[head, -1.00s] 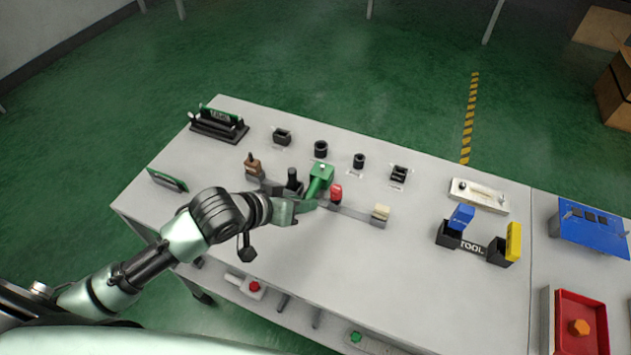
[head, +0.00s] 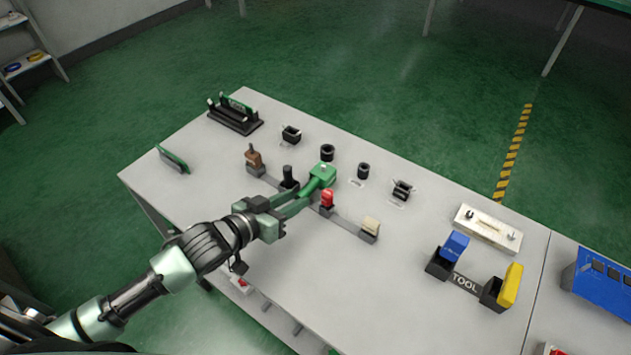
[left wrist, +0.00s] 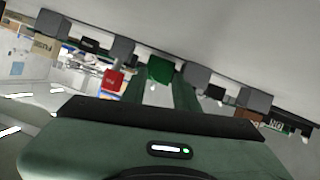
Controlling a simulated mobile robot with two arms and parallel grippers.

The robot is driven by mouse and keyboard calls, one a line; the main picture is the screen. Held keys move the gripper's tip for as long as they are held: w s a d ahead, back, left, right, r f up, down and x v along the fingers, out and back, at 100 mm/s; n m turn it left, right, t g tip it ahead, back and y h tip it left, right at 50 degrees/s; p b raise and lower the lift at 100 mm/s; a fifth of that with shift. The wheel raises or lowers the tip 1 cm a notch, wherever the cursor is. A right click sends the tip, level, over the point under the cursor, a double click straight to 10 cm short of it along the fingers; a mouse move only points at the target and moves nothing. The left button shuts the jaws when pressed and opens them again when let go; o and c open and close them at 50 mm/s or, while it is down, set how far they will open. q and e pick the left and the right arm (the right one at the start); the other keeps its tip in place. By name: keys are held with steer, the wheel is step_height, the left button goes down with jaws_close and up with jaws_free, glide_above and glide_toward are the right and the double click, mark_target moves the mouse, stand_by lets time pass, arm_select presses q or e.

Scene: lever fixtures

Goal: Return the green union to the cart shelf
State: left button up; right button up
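The green union (head: 322,173) is a small green block between the black and red pieces of a row on the table. My left gripper (head: 310,185) reaches it from the front left, with both green fingers closed up to its sides. In the left wrist view the union (left wrist: 160,70) sits between the two fingertips. It seems gripped and apart from the grey sockets, but its underside is hidden. My right gripper is not in view. I cannot tell which shelf is the cart shelf.
Several black holders stand behind. A blue-and-yellow tool holder (head: 466,281) is at right. A rack (head: 28,45) stands far left.

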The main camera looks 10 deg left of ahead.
mark_target(313, 185)
arm_select(q)
steer(key=shift+x, duration=1.2)
steer(key=shift+w+d+f, duration=0.15)
jaws_close()
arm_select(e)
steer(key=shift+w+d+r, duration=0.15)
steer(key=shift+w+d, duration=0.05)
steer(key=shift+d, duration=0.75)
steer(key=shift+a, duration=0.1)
